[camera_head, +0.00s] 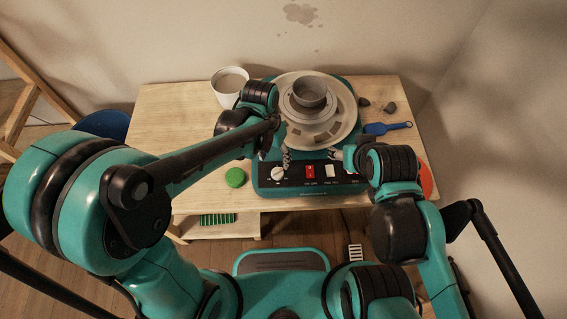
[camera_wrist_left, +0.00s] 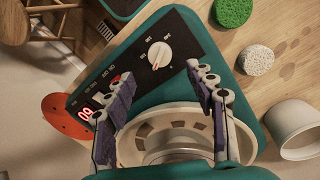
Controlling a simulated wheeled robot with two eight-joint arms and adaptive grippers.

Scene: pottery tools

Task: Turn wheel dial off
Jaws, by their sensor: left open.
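The pottery wheel (camera_head: 262,178) stands on the table with a grey bowl (camera_head: 310,91) on its round plate. The white dial (camera_head: 278,174) sits at the left end of its black front panel. The dial also shows in the left wrist view (camera_wrist_left: 160,55), unobstructed, with small marks around it. My left gripper (camera_head: 286,158) is just behind the dial, above the wheel. In the left wrist view its fingers (camera_wrist_left: 162,108) are spread apart with nothing between them, and the dial lies beyond their tips. My right gripper (camera_head: 338,155) is over the panel's right half; its jaws are unclear.
Red lit digits (camera_wrist_left: 87,113) and a red switch (camera_head: 310,171) are on the panel. A green sponge (camera_head: 235,177) and white cup (camera_head: 229,87) stand left of the wheel. A blue tool (camera_head: 387,127), dark lumps (camera_head: 389,107) and red disc (camera_head: 427,180) lie right.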

